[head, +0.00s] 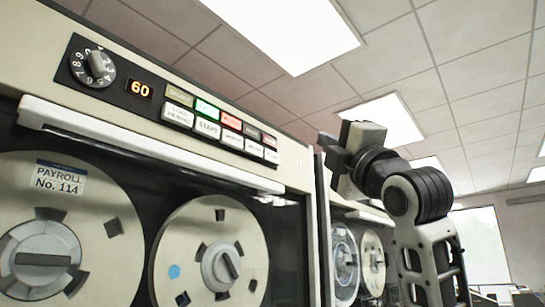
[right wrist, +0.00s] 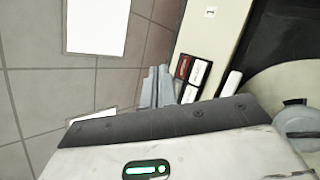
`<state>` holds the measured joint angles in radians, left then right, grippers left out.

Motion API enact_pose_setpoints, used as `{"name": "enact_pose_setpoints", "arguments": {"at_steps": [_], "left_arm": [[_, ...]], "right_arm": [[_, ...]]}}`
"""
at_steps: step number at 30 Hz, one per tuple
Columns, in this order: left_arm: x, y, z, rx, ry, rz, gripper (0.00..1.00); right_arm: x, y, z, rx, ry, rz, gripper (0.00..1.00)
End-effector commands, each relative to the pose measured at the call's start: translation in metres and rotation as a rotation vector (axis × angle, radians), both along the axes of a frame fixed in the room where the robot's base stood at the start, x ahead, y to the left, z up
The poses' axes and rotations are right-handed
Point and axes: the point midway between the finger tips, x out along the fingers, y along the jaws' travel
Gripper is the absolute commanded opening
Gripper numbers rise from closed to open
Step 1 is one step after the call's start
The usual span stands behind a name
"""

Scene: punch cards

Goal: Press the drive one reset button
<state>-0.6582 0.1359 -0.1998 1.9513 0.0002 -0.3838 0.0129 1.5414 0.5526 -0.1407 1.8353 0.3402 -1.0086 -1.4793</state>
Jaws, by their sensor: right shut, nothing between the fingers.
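The tape drive's control panel (head: 200,112) runs along the top of a cream cabinet. It has a row of coloured lamps above a row of white push buttons (head: 232,139). One button reads START; labels farther right are too small to read, so I cannot tell which is reset. My right gripper (head: 338,152) is shut and empty, to the right of the panel and apart from it in the head view. In the right wrist view its grey fingers (right wrist: 156,88) are together beside the white buttons (right wrist: 200,72) and a red lamp (right wrist: 184,67); contact cannot be told. My left gripper is not in view.
A number dial (head: 92,66) and an orange display (head: 139,89) reading 60 sit left of the buttons. A white ledge (head: 150,145) juts out below the panel, above two tape reels (head: 210,255). Another drive with reels (head: 372,262) stands behind my right arm.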

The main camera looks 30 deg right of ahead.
Motion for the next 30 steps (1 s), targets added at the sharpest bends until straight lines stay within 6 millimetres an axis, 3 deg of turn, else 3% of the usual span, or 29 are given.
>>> {"name": "enact_pose_setpoints", "arguments": {"at_steps": [18,30], "left_arm": [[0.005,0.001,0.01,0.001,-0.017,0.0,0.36],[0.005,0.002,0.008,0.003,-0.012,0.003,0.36]], "right_arm": [[0.069,0.028,0.0,0.001,0.003,0.001,0.0],[0.08,0.033,0.0,0.0,0.0,0.0,0.0]]}}
